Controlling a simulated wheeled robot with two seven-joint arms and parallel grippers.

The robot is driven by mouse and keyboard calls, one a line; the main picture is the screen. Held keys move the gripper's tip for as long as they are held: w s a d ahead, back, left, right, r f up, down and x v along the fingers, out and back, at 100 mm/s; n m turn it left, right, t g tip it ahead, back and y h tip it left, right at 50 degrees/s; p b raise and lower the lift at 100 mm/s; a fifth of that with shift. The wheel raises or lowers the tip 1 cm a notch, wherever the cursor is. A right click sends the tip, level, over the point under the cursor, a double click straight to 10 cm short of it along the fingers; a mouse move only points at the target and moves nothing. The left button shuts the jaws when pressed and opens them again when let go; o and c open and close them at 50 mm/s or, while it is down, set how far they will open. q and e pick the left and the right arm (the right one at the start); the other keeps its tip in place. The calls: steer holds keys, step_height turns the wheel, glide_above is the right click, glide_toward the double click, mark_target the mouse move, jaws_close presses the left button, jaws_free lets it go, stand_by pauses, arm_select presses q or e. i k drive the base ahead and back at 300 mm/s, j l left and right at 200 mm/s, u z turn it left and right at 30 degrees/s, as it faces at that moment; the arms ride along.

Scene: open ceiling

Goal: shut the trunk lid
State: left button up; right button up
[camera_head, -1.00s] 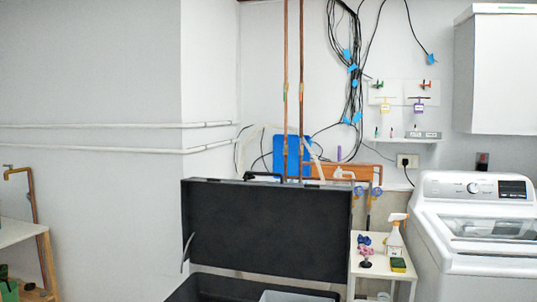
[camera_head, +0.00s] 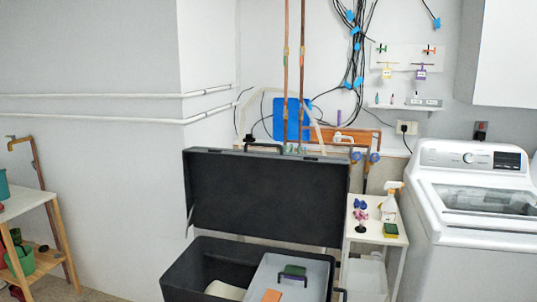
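The trunk is a dark grey box (camera_head: 187,277) at the bottom middle of the head view. Its lid (camera_head: 265,200) stands open and roughly upright at the back, with its inner face toward me. A black handle shows at the lid's top edge. A light grey tray (camera_head: 313,272) sits in the right part of the trunk, with a green and dark item and an orange item (camera_head: 271,296) on it. A pale object (camera_head: 224,290) lies in the left part. The trunk's front is cut off by the picture edge. Neither gripper is in view.
A small white side table (camera_head: 366,237) with a spray bottle (camera_head: 390,205) and sponges stands close to the trunk's right. A white washing machine (camera_head: 475,215) is further right. A wooden shelf (camera_head: 28,203) with pots is at the left. Floor shows between shelf and trunk.

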mark_target(301, 199)
steer(key=j+z, duration=0.1)
steer(key=z, duration=0.3)
steer(key=i+j+z, duration=0.15)
steer(key=z, duration=0.2)
steer(key=j+z, duration=0.1)
steer(key=z, duration=0.3)
steer(key=i+j+z, duration=0.1)
steer(key=j+z, duration=0.2)
steer(key=j, duration=0.75)
steer(key=j+z, duration=0.3)
steer(key=j, duration=0.75)
